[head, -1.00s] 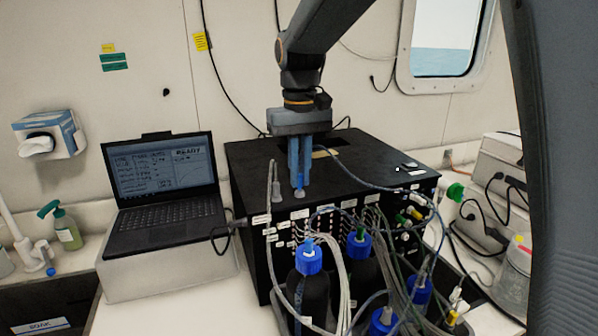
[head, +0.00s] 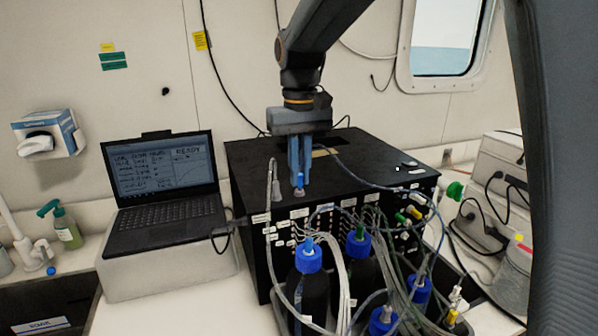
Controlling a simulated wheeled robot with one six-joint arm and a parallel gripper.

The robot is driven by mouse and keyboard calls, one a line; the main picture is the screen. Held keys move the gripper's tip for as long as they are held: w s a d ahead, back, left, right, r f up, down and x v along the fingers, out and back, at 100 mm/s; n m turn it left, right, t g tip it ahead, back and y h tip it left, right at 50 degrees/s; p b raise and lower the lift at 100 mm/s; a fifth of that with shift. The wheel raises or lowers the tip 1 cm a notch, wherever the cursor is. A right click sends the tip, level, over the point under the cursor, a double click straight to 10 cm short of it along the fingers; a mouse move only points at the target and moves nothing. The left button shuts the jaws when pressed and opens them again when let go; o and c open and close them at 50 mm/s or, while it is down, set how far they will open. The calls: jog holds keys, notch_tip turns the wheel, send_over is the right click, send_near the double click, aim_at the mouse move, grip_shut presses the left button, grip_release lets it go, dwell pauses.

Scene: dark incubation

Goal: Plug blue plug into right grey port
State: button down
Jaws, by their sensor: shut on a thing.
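My gripper (head: 300,182) points down over the front top edge of the black box (head: 245,165), with its blue fingers close together. It is shut on the small blue plug (head: 299,188), which shows upright between and just below the fingertips, with a pale lower end. A grey plug-like piece (head: 276,192) stands on the box's front top edge, just left of the gripper, with a pale cable rising beside it. I cannot tell which openings are the grey ports. Whether the plug touches the box is also not clear.
Bottles with blue caps (head: 308,258) and many bundled cables crowd the space before the box. A laptop (head: 160,185) stands on the left, and a soap bottle (head: 66,230) farther left. Grey equipment (head: 498,165) is at the right. The box top behind the gripper is mostly clear.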

jog(key=shift+f, duration=0.6)
dwell(0.7)
jog(key=c, duration=1.7)
grip_release()
jog(key=shift+c, duration=0.2)
notch_tip(320, 180, up, 8)
jog(key=b, duration=0.3)
jog(key=shift+f, duration=0.25)
jog(key=shift+r, duration=0.2)
